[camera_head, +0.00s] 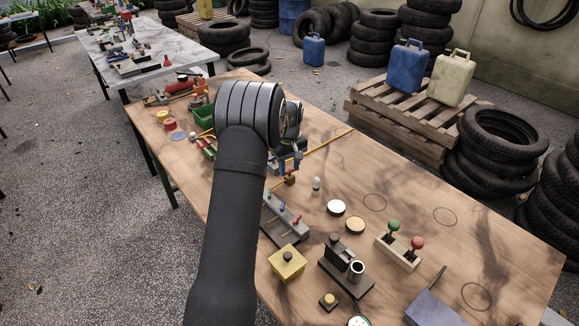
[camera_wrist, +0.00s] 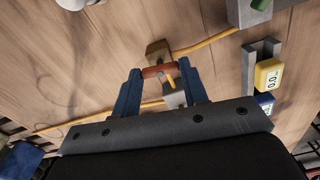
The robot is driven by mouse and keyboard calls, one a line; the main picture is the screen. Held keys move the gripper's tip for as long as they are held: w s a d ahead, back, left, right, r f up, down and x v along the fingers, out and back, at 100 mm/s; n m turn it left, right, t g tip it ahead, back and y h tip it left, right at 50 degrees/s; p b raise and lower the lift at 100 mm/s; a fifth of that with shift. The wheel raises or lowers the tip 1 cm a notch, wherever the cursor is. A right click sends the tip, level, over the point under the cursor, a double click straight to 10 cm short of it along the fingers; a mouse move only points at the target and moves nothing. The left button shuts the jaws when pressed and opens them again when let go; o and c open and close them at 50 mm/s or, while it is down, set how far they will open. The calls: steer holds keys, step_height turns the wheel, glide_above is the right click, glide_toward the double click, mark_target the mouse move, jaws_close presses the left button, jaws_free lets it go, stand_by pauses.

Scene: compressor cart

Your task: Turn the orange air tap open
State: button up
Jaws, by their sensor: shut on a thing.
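The orange air tap (camera_wrist: 158,71) has a short orange handle in front of a brass-coloured block (camera_wrist: 157,51), with a yellow hose (camera_wrist: 208,41) running off to the right. My gripper (camera_wrist: 159,73) has blue fingers, one at each end of the orange handle, and is shut on it. In the head view my gripper (camera_head: 290,158) points down at the table, and the brass block (camera_head: 290,181) shows just below it. My arm and the fingers hide most of the tap there. The handle lies roughly crosswise in the wrist view.
A yellow gauge (camera_wrist: 268,76) stands right of the tap in the wrist view. On the wooden table (camera_head: 480,245), a grey rack with levers (camera_head: 284,222), a yellow button box (camera_head: 287,263) and a joystick block (camera_head: 398,251) stand nearer. A green bin (camera_head: 203,117) is left of my arm.

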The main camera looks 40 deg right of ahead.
mark_target(289, 170)
steer(key=shift+r, duration=0.1)
steer(key=o, duration=1)
step_height(289, 170, up, 17)
steer(key=shift+r, duration=0.15)
step_height(289, 170, down, 18)
steer(key=shift+r, duration=0.2)
stand_by(0.5)
